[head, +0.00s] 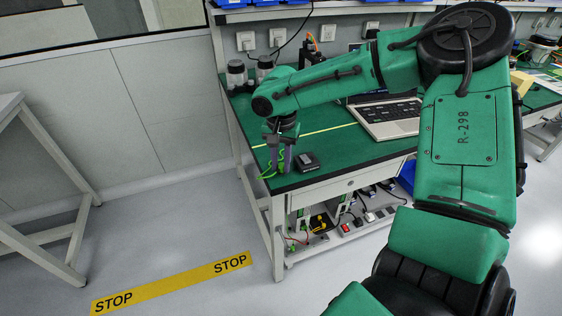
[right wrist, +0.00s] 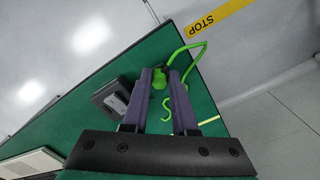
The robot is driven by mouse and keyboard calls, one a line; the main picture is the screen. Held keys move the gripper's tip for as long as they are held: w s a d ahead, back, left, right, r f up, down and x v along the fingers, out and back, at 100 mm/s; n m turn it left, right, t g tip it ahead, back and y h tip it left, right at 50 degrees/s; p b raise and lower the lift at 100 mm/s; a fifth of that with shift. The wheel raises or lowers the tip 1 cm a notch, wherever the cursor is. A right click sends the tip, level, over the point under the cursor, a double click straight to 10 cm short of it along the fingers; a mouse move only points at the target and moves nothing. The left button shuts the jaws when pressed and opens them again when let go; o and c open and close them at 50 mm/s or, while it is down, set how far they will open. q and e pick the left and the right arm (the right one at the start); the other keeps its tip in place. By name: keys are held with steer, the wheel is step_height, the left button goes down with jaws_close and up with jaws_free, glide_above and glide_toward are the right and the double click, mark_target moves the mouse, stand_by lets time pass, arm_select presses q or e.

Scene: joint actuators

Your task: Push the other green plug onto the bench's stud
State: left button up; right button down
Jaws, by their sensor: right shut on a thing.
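My right gripper (head: 277,158) is over the near left corner of the green bench top (head: 215,150), fingers pointing down. In the right wrist view, its purple fingers (right wrist: 160,84) are shut on a bright green plug (right wrist: 158,79). A thin green cable (right wrist: 205,47) loops from the plug past the bench edge and curls back beside the fingers. In the head view the green cable (head: 265,172) shows only as a small piece by the fingertips. I cannot make out the bench's stud or another green plug. My left gripper is out of view.
A small black box (head: 308,161) lies on the bench just right of the gripper; it also shows in the right wrist view (right wrist: 110,98). A laptop (head: 388,121) stands farther right. Dark-lidded jars (head: 237,74) stand at the back left. The shelf below holds cables.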

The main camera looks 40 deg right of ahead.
steer(key=shift+f, duration=0.15)
steer(key=c, duration=0.6)
jaws_free()
step_height(320, 180, up, 14)
steer(key=p, duration=0.2)
steer(key=shift+r+p, duration=0.25)
steer(key=shift+p, duration=0.05)
